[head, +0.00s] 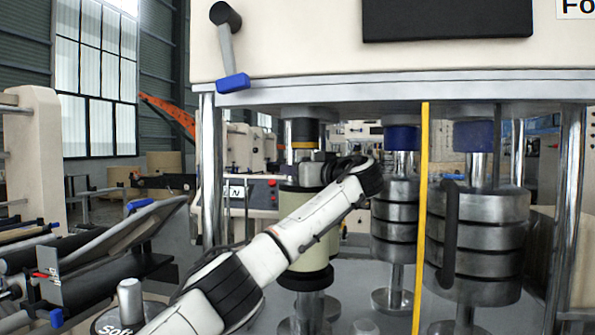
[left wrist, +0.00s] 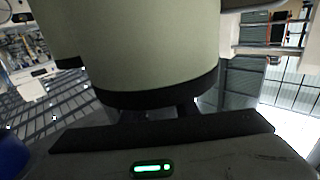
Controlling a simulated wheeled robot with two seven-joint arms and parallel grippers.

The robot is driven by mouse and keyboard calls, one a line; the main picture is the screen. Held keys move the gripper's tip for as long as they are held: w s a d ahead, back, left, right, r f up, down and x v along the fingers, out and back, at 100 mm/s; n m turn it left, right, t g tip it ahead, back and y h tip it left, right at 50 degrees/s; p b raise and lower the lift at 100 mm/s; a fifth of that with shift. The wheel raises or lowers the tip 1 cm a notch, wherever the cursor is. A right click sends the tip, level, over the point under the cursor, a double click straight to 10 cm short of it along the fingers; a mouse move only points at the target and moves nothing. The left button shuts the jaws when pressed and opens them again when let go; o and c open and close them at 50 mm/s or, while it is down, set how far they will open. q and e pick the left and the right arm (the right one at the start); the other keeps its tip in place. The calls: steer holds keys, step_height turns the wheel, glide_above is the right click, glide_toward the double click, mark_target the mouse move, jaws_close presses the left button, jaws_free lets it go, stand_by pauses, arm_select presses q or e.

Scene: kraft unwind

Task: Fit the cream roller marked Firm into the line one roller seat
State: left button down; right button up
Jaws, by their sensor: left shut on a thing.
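The cream roller (head: 300,262) stands upright under the machine's top housing. A dark ring marks its lower end, and my left arm crosses in front of it. No Firm mark shows. Above it is a steel shaft with a dark and yellow collar (head: 304,145); below it is a steel post (head: 310,306). Whether the roller touches these ends I cannot tell. My left gripper (head: 325,170) is at the roller's upper part, shut on it. In the left wrist view the roller (left wrist: 135,45) fills the top, its black end ring close to my gripper (left wrist: 160,112). My right gripper is not in view.
A yellow vertical bar (head: 424,220) stands right of the roller, with stacked steel rollers (head: 395,215) and (head: 485,245) beyond. A steel post (head: 207,170) stands at left. A disc marked Soft (head: 118,322) with a steel stub is at lower left.

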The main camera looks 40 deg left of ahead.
arm_select(q)
steer(key=shift+w+a+r+p, duration=0.25)
steer(key=shift+w+r+p, duration=0.1)
steer(key=shift+w, duration=0.15)
steer(key=shift+a+f, duration=0.1)
steer(key=shift+f, duration=0.8)
steer(key=c, duration=1.7)
jaws_free()
steer(key=shift+f, duration=0.2)
steer(key=shift+o, duration=0.2)
steer(key=shift+r, duration=0.15)
steer(key=b+v, duration=0.2)
steer(key=v, duration=0.4)
steer(key=shift+d+b, duration=0.25)
steer(key=shift+b, duration=0.1)
steer(key=shift+s+d, duration=0.25)
steer(key=shift+d, duration=0.3)
